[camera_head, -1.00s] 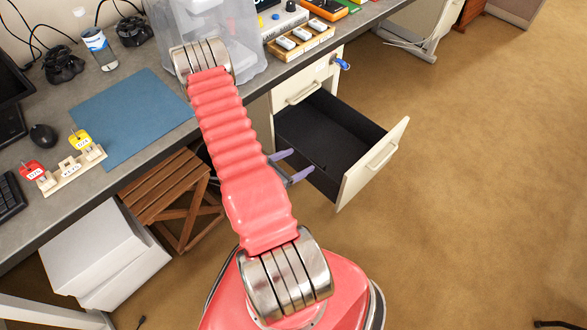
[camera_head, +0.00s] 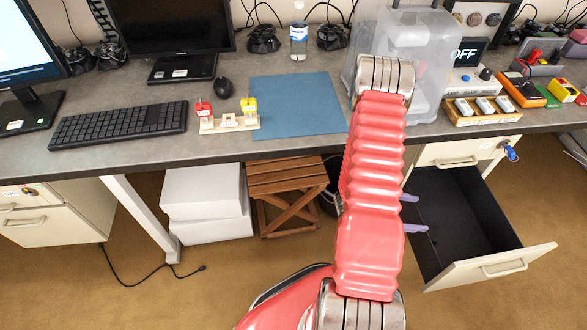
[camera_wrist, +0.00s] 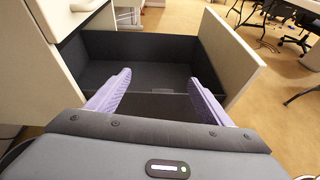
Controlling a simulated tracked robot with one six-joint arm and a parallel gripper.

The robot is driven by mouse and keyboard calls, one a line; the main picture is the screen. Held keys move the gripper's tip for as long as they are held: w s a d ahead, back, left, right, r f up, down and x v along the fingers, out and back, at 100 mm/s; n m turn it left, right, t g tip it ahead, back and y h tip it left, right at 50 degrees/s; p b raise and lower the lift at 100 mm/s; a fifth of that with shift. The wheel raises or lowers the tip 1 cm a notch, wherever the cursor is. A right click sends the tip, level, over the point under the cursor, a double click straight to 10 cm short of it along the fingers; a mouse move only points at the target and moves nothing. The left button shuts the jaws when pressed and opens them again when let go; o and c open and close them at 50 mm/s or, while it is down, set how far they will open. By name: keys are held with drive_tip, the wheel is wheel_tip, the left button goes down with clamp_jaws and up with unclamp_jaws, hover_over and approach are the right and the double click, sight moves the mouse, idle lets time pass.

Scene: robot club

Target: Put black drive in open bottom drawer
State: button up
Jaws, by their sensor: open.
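The open bottom drawer (camera_head: 490,268) is pulled out from the cabinet under the right part of the desk, its dark interior facing up. It also fills the middle of the wrist view (camera_wrist: 232,55). My gripper (camera_head: 418,213) is at the drawer's left side, its two purple fingers pointing toward the dark interior. In the wrist view my gripper (camera_wrist: 160,76) is open, its fingers spread apart with nothing seen between them. I cannot make out a black drive in either view. My arm hides part of the desk and the drawer's left side.
On the desk stand a clear plastic bin (camera_head: 430,50), a blue mat (camera_head: 297,104), a keyboard (camera_head: 118,123) and a small rack with red and yellow tags (camera_head: 228,125). Below are white boxes (camera_head: 205,205) and a wooden stool (camera_head: 288,178). The floor right of the drawer is clear.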

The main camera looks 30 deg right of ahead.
drive_tip(key=w+a+r+m+y, duration=0.1)
drive_tip(key=w+a+r+m, duration=0.2)
drive_tip(key=r, duration=0.4)
drive_tip(key=w+a+r+m+y, duration=0.1)
drive_tip(key=w+a+r+m, duration=0.1)
drive_tip(key=a+r, duration=0.35)
drive_tip(key=w+a+r+m+y, duration=0.1)
drive_tip(key=w+a+r+m, duration=0.15)
drive_tip(key=r, duration=0.65)
drive_tip(key=w+a+r+m+t+y, duration=0.1)
drive_tip(key=a+r+t+y, duration=0.2)
drive_tip(key=a+r, duration=0.3)
drive_tip(key=w+a+r+m+t+y, duration=0.1)
drive_tip(key=a+r, duration=0.5)
drive_tip(key=a, duration=1)
drive_tip(key=w+a+r+m+t+y, duration=0.1)
drive_tip(key=a+r+t+y, duration=0.4)
drive_tip(key=a, duration=0.6)
drive_tip(key=r+m+t, duration=0.1)
drive_tip(key=t, duration=0.1)
drive_tip(key=shift+w+a+t, duration=0.2)
drive_tip(key=shift+t, duration=0.1)
drive_tip(key=shift+m, duration=0.25)
drive_tip(key=shift+c, duration=0.3)
